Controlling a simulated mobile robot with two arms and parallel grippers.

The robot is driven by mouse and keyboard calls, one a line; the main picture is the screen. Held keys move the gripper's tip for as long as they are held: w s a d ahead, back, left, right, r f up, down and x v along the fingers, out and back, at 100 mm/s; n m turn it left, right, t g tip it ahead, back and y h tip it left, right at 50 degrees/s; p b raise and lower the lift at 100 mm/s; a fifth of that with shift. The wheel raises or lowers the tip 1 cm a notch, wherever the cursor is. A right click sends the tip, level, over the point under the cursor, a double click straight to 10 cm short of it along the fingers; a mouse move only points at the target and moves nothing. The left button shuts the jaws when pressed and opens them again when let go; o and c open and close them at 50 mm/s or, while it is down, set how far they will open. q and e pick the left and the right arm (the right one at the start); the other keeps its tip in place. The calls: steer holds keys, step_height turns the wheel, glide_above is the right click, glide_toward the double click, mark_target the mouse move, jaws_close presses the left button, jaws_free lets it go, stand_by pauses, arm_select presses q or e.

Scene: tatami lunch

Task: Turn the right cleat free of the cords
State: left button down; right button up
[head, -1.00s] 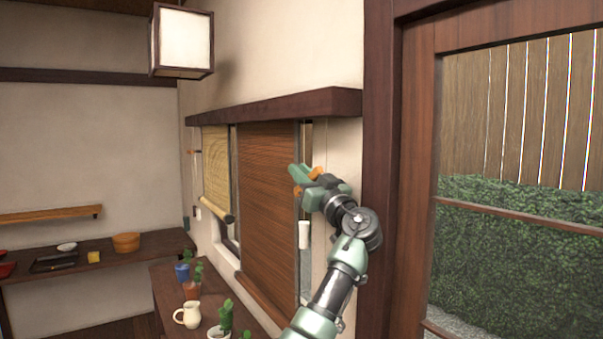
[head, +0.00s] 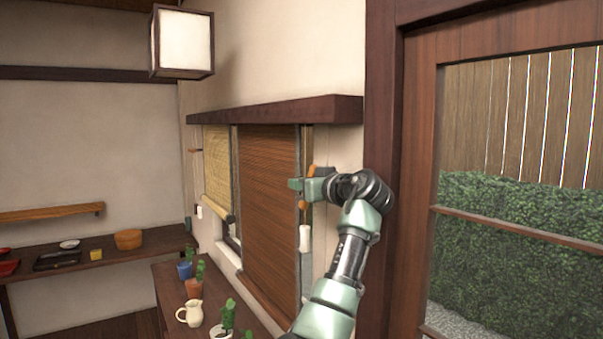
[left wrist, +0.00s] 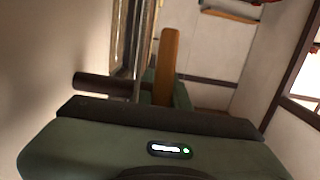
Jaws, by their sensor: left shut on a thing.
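The right cleat (head: 303,204) is an orange-brown wooden bar on the wall at the right edge of the dark blind. My left gripper (head: 306,187) is shut on its middle, and its ends show above and below the fingers. The bar stands close to upright. In the left wrist view the cleat (left wrist: 168,62) sticks up beyond the gripper body, with a dark peg to its left. Thin cords (left wrist: 136,45) run beside it; I cannot tell whether they touch it. A white cord pull (head: 305,238) hangs below. My right gripper is not in view.
The dark blind (head: 268,200) hangs left of the gripper, under a wooden ledge (head: 280,110). A paler rolled blind (head: 217,170) and the left cleat (head: 194,150) are farther off. A shelf below holds potted plants and a cream jug (head: 190,313).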

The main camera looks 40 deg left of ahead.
arm_select(q)
steer(key=h+p, duration=0.2)
steer(key=p, duration=0.1)
steer(key=g+h+p, duration=0.1)
steer(key=h+p, duration=0.1)
steer(key=p, duration=0.1)
steer(key=shift+f+g, duration=0.3)
steer(key=shift+f, duration=0.05)
steer(key=shift+f+h+p, duration=0.35)
steer(key=shift+h+p, duration=0.15)
steer(key=shift+p, duration=0.3)
steer(key=shift+g, duration=0.3)
steer(key=c, duration=1.4)
jaws_free()
steer(key=shift+f, duration=0.1)
steer(key=shift+o, duration=0.2)
steer(key=shift+s+d+r+b, duration=0.2)
steer(key=shift+d+b, duration=0.35)
steer(key=b+v, duration=0.2)
steer(key=v, duration=0.4)
steer(key=shift+d+r+b, duration=0.2)
steer(key=shift+r+b, duration=0.1)
